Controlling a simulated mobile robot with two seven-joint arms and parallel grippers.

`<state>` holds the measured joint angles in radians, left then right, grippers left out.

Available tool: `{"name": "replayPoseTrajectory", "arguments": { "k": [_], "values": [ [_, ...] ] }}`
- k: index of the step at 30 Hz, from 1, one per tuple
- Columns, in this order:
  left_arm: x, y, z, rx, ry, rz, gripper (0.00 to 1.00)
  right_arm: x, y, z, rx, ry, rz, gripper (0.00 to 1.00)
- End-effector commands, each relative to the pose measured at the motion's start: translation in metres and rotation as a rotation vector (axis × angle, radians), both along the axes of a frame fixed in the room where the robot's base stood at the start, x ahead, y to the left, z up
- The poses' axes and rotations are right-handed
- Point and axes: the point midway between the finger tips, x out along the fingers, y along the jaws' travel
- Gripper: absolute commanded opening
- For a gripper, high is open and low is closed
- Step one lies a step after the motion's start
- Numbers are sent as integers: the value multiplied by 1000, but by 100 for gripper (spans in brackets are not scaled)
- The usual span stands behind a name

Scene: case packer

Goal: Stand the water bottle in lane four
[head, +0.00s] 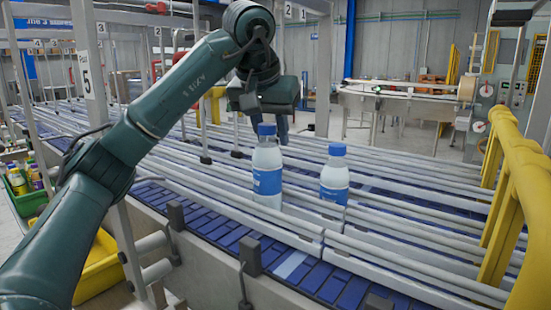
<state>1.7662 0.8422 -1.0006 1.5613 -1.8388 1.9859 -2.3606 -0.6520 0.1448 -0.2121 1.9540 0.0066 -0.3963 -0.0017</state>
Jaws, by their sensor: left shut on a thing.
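A water bottle (267,178) with a blue cap and blue label stands upright among the conveyor rails near the middle of the head view. Its foot is partly hidden by a rail. My left gripper (268,121) comes down from above and is shut on this bottle at its cap; the fingers are partly hidden. A second similar bottle (334,180) stands upright just to the right, apart from the first, with its foot behind a rail. I cannot tell which numbered lane either bottle is in. My right gripper is not in view.
Long metal rails (400,242) divide the blue conveyor lanes. Yellow pipe guards (520,200) bound the right side. A green crate (28,200) with bottles and a yellow bin (98,268) are at the left.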

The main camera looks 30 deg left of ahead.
Motion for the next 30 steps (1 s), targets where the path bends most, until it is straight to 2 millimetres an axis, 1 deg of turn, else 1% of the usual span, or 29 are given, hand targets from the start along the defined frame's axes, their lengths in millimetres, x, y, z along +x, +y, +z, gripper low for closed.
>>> {"name": "replayPoseTrajectory", "arguments": {
  "k": [4, 9, 11, 16, 17, 24, 25, 30],
  "values": [
    [0, 0, -12, 0, 0, 1, 0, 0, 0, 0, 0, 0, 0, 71],
    [0, 1, -35, 0, 0, 1, 0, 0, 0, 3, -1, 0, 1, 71],
    [0, 0, -38, -1, -2, 0, 0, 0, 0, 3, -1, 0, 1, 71],
    [0, 0, -38, -2, -2, 0, 0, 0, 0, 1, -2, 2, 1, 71],
    [0, 0, -39, -1, -1, 0, 32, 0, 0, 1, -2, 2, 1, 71],
    [0, 0, -39, -1, 0, 0, 51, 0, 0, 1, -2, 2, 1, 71],
    [0, 0, -39, -1, 0, 0, 53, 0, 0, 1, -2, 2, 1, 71],
    [0, 0, -39, -1, -1, 0, 53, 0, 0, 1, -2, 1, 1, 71]
  ]
}}
